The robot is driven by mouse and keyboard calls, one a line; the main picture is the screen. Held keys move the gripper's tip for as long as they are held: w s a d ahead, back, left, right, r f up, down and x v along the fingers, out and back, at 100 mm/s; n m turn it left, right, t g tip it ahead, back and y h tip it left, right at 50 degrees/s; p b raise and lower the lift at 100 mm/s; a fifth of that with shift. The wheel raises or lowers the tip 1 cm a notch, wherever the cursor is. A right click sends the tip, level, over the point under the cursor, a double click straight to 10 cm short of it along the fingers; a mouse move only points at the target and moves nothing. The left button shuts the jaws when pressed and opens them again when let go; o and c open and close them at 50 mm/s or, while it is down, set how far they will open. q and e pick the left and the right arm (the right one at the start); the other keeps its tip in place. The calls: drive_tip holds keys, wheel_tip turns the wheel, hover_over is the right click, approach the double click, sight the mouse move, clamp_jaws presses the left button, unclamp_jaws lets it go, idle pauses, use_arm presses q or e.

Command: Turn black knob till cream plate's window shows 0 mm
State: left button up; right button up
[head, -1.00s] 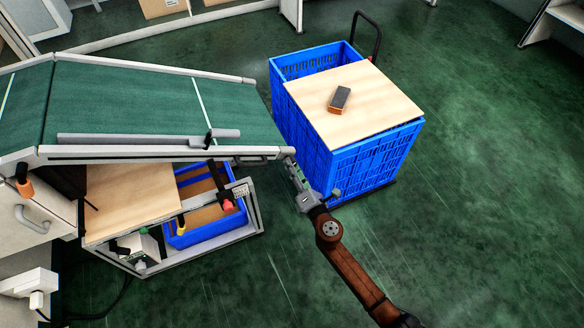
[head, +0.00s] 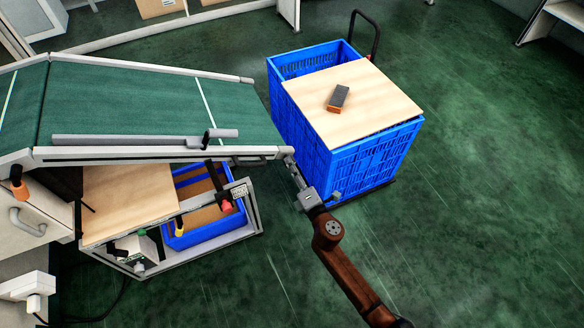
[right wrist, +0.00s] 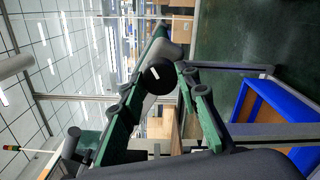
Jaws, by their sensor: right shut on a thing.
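The black knob (right wrist: 159,76) shows in the right wrist view as a round dark disc with a short white mark. My right gripper (right wrist: 168,62) is shut on it, with a finger on either side. In the head view, my right gripper (head: 290,160) reaches the right end of the conveyor's near rail, and the knob cannot be told apart there. A small pale plate (head: 240,190) with dark marks is on the frame below the conveyor. I cannot tell whether it is the cream plate, and no window reading is legible. My left gripper is not in view.
The green conveyor (head: 120,105) slopes across the left. A blue crate (head: 345,165) with a board (head: 375,100) and a dark block (head: 339,97) stands right of my gripper. Another blue bin (head: 205,232) is under the conveyor. Open green floor lies to the right.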

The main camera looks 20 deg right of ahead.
drive_tip(key=o, duration=1.2)
drive_tip(key=shift+c, duration=0.2)
drive_tip(key=s, duration=1.2)
drive_tip(key=shift+d, duration=0.25)
